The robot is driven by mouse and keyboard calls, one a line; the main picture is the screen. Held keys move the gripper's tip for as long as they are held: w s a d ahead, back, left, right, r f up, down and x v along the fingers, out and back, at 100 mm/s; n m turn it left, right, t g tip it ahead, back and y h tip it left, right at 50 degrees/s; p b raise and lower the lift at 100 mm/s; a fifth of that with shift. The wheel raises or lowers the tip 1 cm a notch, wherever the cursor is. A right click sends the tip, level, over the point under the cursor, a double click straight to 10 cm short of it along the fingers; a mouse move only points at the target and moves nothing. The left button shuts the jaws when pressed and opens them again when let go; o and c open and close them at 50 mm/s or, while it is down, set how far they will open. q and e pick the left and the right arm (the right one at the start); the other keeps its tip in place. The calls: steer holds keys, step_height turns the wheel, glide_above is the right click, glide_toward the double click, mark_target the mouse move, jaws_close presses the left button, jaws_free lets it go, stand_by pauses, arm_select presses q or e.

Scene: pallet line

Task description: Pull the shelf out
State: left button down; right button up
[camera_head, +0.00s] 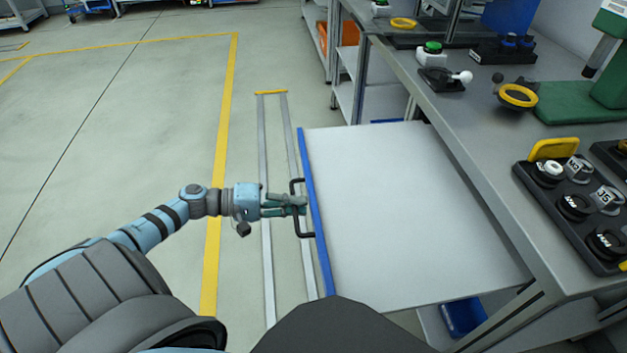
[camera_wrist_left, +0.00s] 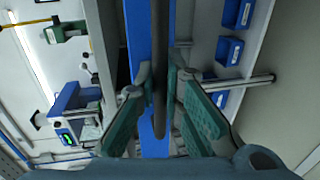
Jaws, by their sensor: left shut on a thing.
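The shelf (camera_head: 400,205) is a flat light-grey board with a blue front edge (camera_head: 316,215). It stands out from under the workbench toward the left. A black bar handle (camera_head: 297,222) is fixed to the blue edge. My left gripper (camera_head: 300,204) is at this handle, with its fingers around the bar. In the left wrist view the handle (camera_wrist_left: 160,75) runs between the two green fingers (camera_wrist_left: 161,95), and the blue edge (camera_wrist_left: 137,45) lies behind it. My right gripper is not in view.
The grey workbench (camera_head: 470,130) on the right carries a black tray of parts (camera_head: 575,205), a green-based press (camera_head: 580,102) and a yellow ring (camera_head: 518,96). Blue bins (camera_head: 463,316) sit below. Floor rails (camera_head: 266,200) and a yellow line (camera_head: 217,190) lie left of the shelf on open floor.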

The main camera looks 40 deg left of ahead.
arm_select(q)
steer(key=shift+s+a, duration=0.25)
steer(key=shift+s, duration=0.05)
steer(key=shift+a+f, duration=0.1)
steer(key=c, duration=2)
jaws_free()
steer(key=shift+s+a, duration=0.1)
steer(key=shift+s, duration=0.1)
steer(key=shift+w, duration=0.1)
